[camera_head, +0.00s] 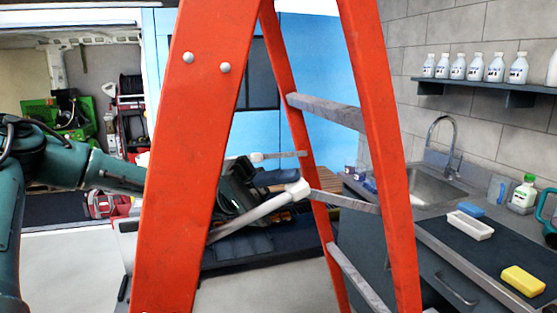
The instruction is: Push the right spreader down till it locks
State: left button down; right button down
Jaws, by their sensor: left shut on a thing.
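An orange stepladder (189,150) stands open close in front of me. Its nearer spreader, a pale bar (262,208) with a white knuckle (298,188), runs between the rails. The knuckle sits higher than both ends, so the bar is bent upward. A second spreader (282,155) with a pale knuckle shows farther back. I cannot tell for certain which one is the right spreader. My left gripper (276,187) reaches behind the wide left rail and is shut at the nearer spreader, just beside its knuckle. The rail hides part of my arm. My right gripper is out of view.
A counter with a sink (432,187) stands at right, holding a white tray (470,225), a yellow sponge (523,281) and a bottle (523,195). A shelf (480,90) with several white bottles is above. Shelving with green equipment is at back left. The ladder rails crowd the middle.

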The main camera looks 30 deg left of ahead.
pick_arm(q)
jog(key=f+n+y, duration=0.1)
jog(key=f+n+t+y+p, duration=0.1)
jog(key=f, duration=0.1)
jog(key=f+n+y+p, duration=0.1)
jog(key=f+n, duration=0.1)
jog(key=shift+w+d+f, duration=0.2)
jog(key=shift+w+d, duration=0.1)
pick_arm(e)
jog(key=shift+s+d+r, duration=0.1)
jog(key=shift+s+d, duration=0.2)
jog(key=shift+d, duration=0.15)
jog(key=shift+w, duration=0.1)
pick_arm(q)
jog(key=c, duration=1.3)
grip_release()
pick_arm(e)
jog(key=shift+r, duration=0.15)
